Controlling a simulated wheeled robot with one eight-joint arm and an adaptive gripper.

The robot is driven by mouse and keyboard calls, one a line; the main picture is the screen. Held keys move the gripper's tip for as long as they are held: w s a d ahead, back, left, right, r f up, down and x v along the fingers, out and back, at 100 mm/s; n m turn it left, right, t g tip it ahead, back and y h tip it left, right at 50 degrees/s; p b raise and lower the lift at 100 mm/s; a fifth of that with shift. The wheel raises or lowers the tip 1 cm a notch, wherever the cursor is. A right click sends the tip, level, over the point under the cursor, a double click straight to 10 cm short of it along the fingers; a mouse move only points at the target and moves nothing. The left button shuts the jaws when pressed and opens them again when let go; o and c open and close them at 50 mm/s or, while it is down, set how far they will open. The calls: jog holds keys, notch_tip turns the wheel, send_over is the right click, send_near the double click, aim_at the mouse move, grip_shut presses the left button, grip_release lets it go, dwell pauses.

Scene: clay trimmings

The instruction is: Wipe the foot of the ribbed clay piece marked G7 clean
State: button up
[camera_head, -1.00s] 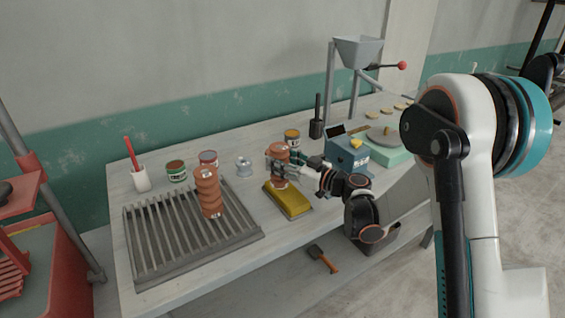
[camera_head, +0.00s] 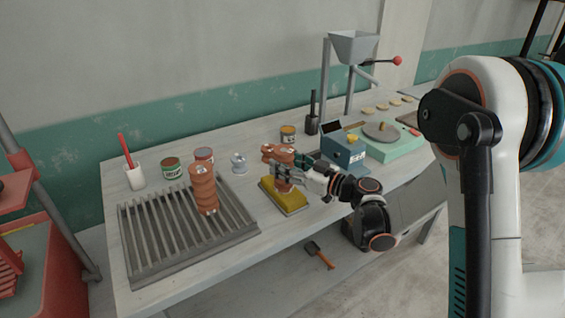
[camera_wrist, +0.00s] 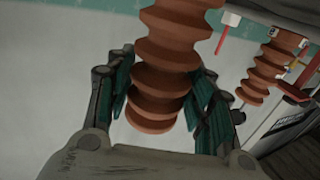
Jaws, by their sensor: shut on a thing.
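My gripper (camera_head: 283,172) is shut on a ribbed orange clay piece (camera_wrist: 160,80). In the wrist view the fingers close on both sides of its ribs, and its rounded end shows between them. In the head view the held piece stands over a yellow sponge pad (camera_head: 294,203) on a dark base; I cannot tell whether its foot touches the pad. A second ribbed clay piece (camera_head: 203,188) stands upright on the slatted rack (camera_head: 150,245), and a ribbed piece with a white tag (camera_wrist: 268,70) shows at right in the wrist view. The G7 mark is not readable.
Several tins (camera_head: 172,168), a white cup with a red handle (camera_head: 135,178) and a small grey object (camera_head: 239,163) stand at the back. A blue box (camera_head: 343,151) and a green wheel unit (camera_head: 395,148) stand right of my gripper. The table front between rack and pad is clear.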

jog(key=shift+s+d+b, duration=0.15)
jog(key=shift+s+d, duration=0.3)
jog(key=shift+s, duration=0.2)
jog(key=shift+s+d+b, duration=0.15)
jog(key=shift+s+d, duration=0.3)
jog(key=shift+s, duration=0.2)
jog(key=shift+w+a, duration=0.75)
jog(key=shift+w, duration=0.35)
jog(key=shift+w+a, duration=0.75)
jog(key=shift+w, duration=0.35)
jog(key=shift+w+a, duration=0.75)
jog(key=shift+w, duration=0.35)
jog(key=shift+s+d, duration=0.1)
jog(key=shift+s+d+b, duration=0.2)
jog(key=shift+s+d, duration=0.5)
jog(key=shift+s, duration=0.35)
jog(key=shift+s+d+b, duration=0.2)
jog(key=shift+s+d, duration=0.55)
jog(key=shift+s, duration=0.35)
jog(key=shift+s+d+b, duration=0.2)
jog(key=shift+s+d, duration=0.5)
jog(key=shift+s, duration=0.35)
jog(key=shift+w+a, duration=0.75)
jog(key=shift+w, duration=0.35)
jog(key=shift+w+a, duration=0.75)
jog(key=shift+w, duration=0.35)
jog(key=shift+w+a, duration=0.75)
jog(key=shift+w, duration=0.35)
jog(key=shift+r, duration=0.1)
